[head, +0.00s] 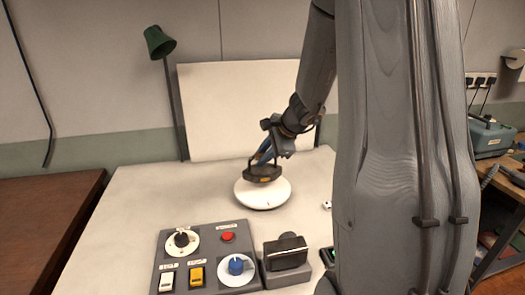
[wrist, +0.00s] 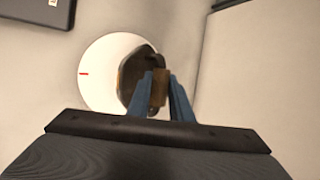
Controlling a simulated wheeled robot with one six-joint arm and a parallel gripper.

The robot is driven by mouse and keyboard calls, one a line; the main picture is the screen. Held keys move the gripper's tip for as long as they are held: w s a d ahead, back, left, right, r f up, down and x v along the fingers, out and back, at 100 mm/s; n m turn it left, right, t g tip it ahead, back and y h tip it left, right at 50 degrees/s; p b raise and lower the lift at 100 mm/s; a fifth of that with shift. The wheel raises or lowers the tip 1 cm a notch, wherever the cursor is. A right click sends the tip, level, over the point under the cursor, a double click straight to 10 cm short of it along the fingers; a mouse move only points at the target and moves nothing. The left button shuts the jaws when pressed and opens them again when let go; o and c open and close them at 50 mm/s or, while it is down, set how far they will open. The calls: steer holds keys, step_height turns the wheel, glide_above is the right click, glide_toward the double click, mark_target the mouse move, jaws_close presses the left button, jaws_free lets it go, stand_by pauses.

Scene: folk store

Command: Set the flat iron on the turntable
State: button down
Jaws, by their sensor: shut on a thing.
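The turntable (head: 264,201) is a round white disc on the pale table, just behind the control panel. In the wrist view the turntable (wrist: 97,62) has a small red mark near its left edge. The flat iron (head: 262,176) is dark with a brown part and appears over the back half of the disc. It also shows in the wrist view (wrist: 132,72), overlapping the disc's right side. My gripper (head: 268,154) has blue fingers and is shut on the iron's brown handle, also seen in the wrist view (wrist: 160,88). I cannot tell whether the iron touches the disc.
A control panel (head: 208,247) with knobs and switches stands in front, with a dark boxy device (head: 286,252) beside it. A white backboard (head: 235,105) stands behind, with a green lamp (head: 159,42) at left. Clear table lies left of the disc.

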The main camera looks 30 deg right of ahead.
mark_target(261, 169)
steer(key=shift+f, duration=2.1)
steer(key=shift+f, duration=0.1)
steer(key=c, duration=1.6)
jaws_free()
steer(key=shift+s+d+r, duration=0.1)
steer(key=shift+s+r, duration=0.05)
steer(key=shift+r, duration=0.15)
steer(key=b+v, duration=0.1)
steer(key=v, duration=1)
steer(key=s+a+f+n+g+h, duration=0.1)
steer(key=s+a+f+n+g, duration=0.1)
steer(key=s+a+n, duration=0.3)
steer(key=s+a+f+n+g, duration=0.2)
steer(key=s+a+f+n, duration=0.2)
steer(key=a+n, duration=0.4)
steer(key=s+a+f+n+g+h, duration=0.1)
steer(key=s+a+f+n, duration=0.2)
steer(key=s+a+n, duration=0.3)
steer(key=shift+s+a+n+g+h, duration=0.3)
steer(key=shift+s+n+g, duration=0.1)
steer(key=shift+s+n, duration=0.15)
